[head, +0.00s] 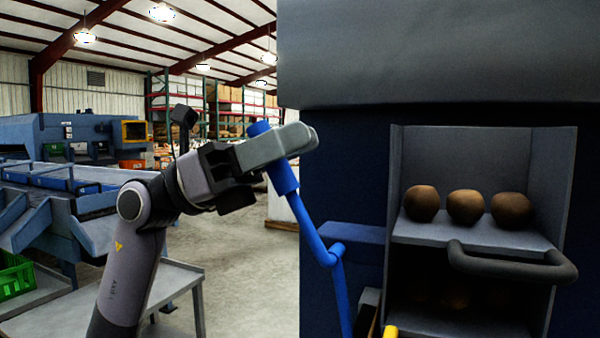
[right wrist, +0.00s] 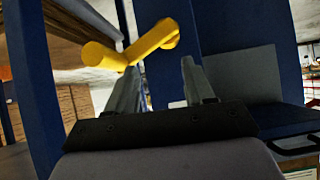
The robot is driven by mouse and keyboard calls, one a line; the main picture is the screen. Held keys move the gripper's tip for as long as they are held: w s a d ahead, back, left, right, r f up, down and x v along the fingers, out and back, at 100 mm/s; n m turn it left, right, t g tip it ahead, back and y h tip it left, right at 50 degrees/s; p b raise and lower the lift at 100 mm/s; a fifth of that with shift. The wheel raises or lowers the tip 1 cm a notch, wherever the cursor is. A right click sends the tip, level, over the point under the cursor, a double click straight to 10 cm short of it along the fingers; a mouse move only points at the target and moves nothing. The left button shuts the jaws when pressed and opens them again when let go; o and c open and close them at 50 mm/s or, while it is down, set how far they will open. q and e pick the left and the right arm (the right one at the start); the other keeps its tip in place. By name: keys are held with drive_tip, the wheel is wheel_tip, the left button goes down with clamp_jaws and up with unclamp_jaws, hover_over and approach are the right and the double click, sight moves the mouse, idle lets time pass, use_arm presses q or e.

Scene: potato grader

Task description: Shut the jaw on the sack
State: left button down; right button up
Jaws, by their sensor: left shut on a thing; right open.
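My left gripper (head: 285,145) is shut on the upper grip of a blue lever (head: 284,180), which slants down to the right beside the machine's front. The gripper's fingers hide part of that grip. A yellow handle (head: 390,331) just shows at the bottom edge of the head view. In the right wrist view the yellow handle (right wrist: 155,44) is a bent bar, close to the tips of my open right gripper (right wrist: 162,65). I cannot tell whether they touch. I cannot make out the sack or its jaw in either view.
The dark blue grader (head: 340,185) fills the right side. Its grey bay holds three potatoes (head: 465,206) on a shelf (head: 470,236), with a dark bar handle (head: 510,264) in front. A green crate (head: 15,277) and conveyors stand left. Open floor lies between.

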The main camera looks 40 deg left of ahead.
use_arm(q)
drive_tip(key=shift+s+a+f+h+b, duration=0.15)
drive_tip(key=shift+a+f+h+b, duration=0.25)
drive_tip(key=shift+a+f+b, duration=0.25)
drive_tip(key=shift+r+t, duration=0.15)
drive_tip(key=shift+t, duration=0.15)
drive_tip(key=shift+n+h+b, duration=0.3)
drive_tip(key=shift+b, duration=0.25)
use_arm(e)
drive_tip(key=shift+w+a+f+t+y, duration=0.1)
drive_tip(key=shift+w+a+t+y, duration=0.15)
drive_tip(key=shift+a, duration=0.25)
drive_tip(key=shift+w+a+t+y, duration=0.15)
drive_tip(key=shift+w+a, duration=0.15)
drive_tip(key=shift+a, duration=0.15)
use_arm(q)
drive_tip(key=c, duration=0.9)
unclamp_jaws()
drive_tip(key=shift+a, duration=0.15)
drive_tip(key=shift+s+a, duration=0.1)
drive_tip(key=shift+a, duration=0.2)
drive_tip(key=shift+d, duration=0.15)
use_arm(e)
drive_tip(key=shift+s+a, duration=0.1)
